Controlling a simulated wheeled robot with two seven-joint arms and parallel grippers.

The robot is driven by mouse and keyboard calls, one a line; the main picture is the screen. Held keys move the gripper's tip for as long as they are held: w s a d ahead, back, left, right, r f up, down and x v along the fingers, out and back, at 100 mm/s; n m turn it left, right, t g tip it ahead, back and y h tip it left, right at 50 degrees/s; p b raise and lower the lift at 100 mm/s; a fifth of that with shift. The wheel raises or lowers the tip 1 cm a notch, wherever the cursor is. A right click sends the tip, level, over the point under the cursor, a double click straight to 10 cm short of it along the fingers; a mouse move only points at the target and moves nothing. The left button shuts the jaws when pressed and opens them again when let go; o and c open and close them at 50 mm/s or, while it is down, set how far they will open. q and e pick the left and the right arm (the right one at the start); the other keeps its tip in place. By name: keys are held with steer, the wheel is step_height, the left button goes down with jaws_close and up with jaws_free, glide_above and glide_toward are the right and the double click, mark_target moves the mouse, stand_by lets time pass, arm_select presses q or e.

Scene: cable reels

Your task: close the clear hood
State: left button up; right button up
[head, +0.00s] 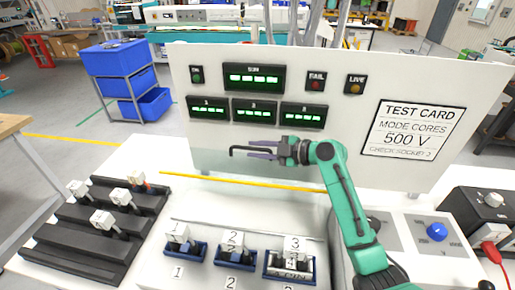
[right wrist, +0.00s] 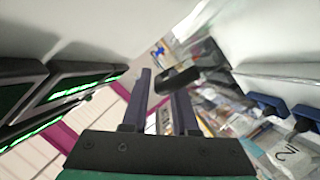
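The clear hood (head: 225,165) is hard to make out; a faint see-through panel seems to stand raised before the white display panel, above the sockets. A black bent bar (head: 239,150), which looks like its handle, is at my right gripper (head: 262,149). In the right wrist view the black bar (right wrist: 178,80) lies at the tips of my right gripper (right wrist: 163,92), close to the right finger. The fingers are apart with a gap between them; I cannot tell whether they touch the bar. My left gripper is not in view.
A black rack with white plugs (head: 102,220) is at left. The display panel (head: 350,70) stands behind. A control box with a blue knob (head: 437,232) is at right.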

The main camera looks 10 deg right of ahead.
steer(key=shift+c, duration=0.4)
steer(key=shift+d, duration=0.1)
jaws_close()
steer(key=shift+f, duration=0.15)
stand_by(0.7)
